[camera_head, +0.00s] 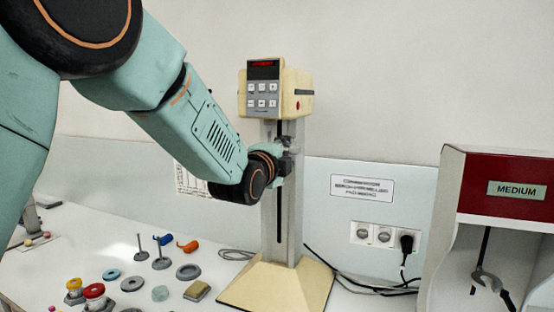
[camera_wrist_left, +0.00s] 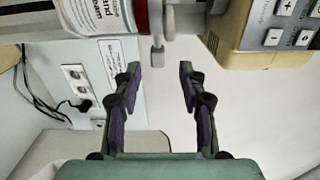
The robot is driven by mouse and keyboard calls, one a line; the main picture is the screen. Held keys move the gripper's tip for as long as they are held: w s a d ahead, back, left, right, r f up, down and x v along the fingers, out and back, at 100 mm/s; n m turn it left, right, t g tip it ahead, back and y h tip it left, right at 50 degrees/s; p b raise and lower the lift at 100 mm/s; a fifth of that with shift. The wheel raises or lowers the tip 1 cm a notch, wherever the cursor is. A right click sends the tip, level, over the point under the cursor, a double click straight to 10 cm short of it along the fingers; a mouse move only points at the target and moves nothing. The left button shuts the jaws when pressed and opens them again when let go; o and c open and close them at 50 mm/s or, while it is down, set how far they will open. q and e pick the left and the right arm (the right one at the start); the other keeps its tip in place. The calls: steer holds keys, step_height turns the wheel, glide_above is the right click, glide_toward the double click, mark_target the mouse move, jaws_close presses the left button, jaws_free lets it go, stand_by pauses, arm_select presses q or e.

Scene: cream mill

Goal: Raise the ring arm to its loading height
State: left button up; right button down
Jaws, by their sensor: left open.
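The cream stand machine has a head with a red display and buttons (camera_head: 264,88), a grey slotted column (camera_head: 295,215) and a wide cream base (camera_head: 275,290). My left gripper (camera_head: 287,160) is at the upper column, just below the head, and partly hides whatever is mounted there. In the left wrist view the open left gripper (camera_wrist_left: 160,72) has a small grey peg (camera_wrist_left: 157,52) pointing in between its fingertips, with gaps on both sides. I cannot tell for sure whether this peg belongs to the ring arm. The ring itself is not clear. My right gripper is not in view.
Loose discs, rings (camera_head: 189,271) and small stands lie on the white bench left of the base. A red-and-white cabinet marked MEDIUM (camera_head: 515,190) stands at the right. Wall sockets (camera_head: 373,235) with a black plug and cables are behind.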

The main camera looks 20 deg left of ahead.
arm_select(q)
steer(key=s, duration=0.5)
steer(key=shift+s+a, duration=0.1)
steer(key=shift+s, duration=0.2)
steer(key=shift+w, duration=0.15)
